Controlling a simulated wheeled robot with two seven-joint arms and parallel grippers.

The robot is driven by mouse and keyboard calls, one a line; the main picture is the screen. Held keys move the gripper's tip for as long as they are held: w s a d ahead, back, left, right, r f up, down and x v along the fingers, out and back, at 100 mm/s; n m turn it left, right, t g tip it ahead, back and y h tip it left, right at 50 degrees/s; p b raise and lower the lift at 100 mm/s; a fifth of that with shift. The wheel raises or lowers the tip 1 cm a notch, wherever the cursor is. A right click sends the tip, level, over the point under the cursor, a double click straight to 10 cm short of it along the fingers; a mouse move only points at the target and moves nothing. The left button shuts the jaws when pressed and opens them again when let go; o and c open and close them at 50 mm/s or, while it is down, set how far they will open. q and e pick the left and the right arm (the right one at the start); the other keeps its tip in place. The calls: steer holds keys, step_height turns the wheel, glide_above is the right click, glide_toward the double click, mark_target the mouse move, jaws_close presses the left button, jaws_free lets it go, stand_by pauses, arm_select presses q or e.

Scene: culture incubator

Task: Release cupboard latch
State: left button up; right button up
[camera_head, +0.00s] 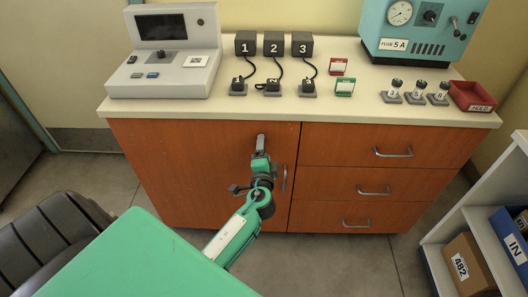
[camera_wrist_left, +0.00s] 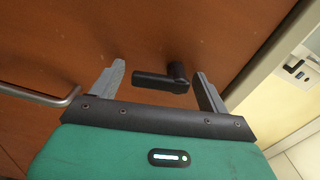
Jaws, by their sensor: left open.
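The wooden cupboard door (camera_head: 190,165) is shut, at the left of the cabinet front. My left gripper (camera_head: 261,146) is in front of its upper right part; it also shows in the left wrist view (camera_wrist_left: 158,78), open with its two grey fingers apart. The latch (camera_wrist_left: 163,82), a short black lever with a round pivot, lies between the fingers in the left wrist view. A gap shows between it and each finger. In the head view I cannot make out the latch behind the gripper. My right gripper is not in view.
A metal pull handle (camera_head: 284,178) is just right of my gripper. Three drawers (camera_head: 390,170) are to the right. The worktop (camera_head: 330,109) above holds a grey console (camera_head: 165,75), numbered blocks, vials and a red tray (camera_head: 472,97). A shelf unit (camera_head: 432,262) stands at the lower right.

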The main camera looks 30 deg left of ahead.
arm_select(q)
steer(key=shift+c, duration=0.2)
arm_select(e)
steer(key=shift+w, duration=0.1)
arm_select(q)
steer(key=c, duration=1)
steer(key=shift+o, duration=0.3)
steer(key=shift+m, duration=0.3)
steer(key=shift+s+m, duration=0.1)
steer(key=shift+m, duration=0.2)
steer(key=shift+a+m+p, duration=0.15)
steer(key=shift+m+p, duration=0.2)
steer(key=shift+m, duration=0.25)
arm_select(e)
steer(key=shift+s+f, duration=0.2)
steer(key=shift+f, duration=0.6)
arm_select(q)
steer(key=o, duration=1)
steer(key=shift+f, duration=0.1)
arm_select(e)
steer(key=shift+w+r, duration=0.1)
arm_select(q)
steer(key=shift+s, duration=0.1)
